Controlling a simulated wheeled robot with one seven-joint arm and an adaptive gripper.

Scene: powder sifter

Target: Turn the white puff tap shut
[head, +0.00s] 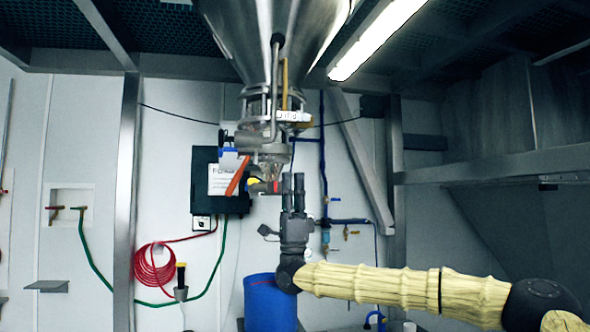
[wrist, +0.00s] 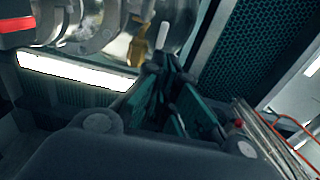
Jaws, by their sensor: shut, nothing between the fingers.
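A white piece with dark lettering (head: 292,116), which looks like the white puff tap's handle, sits on the right side of the pipework under the steel hopper. In the wrist view a small white lever (wrist: 162,34) shows just past the fingertips; I cannot tell if they touch. My gripper (head: 293,182) points straight up with its fingers shut and empty, below the white piece and beside the lower valve. In the wrist view my gripper (wrist: 168,75) is at the middle, under the metal pipework. The tap's pivot is not clear.
The steel hopper (head: 272,35) hangs above. An orange-red handle (head: 237,176) and a yellow-ended part (head: 253,182) are left of my gripper. A black box (head: 235,205) is on the wall behind. A blue drum (head: 268,303) stands below.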

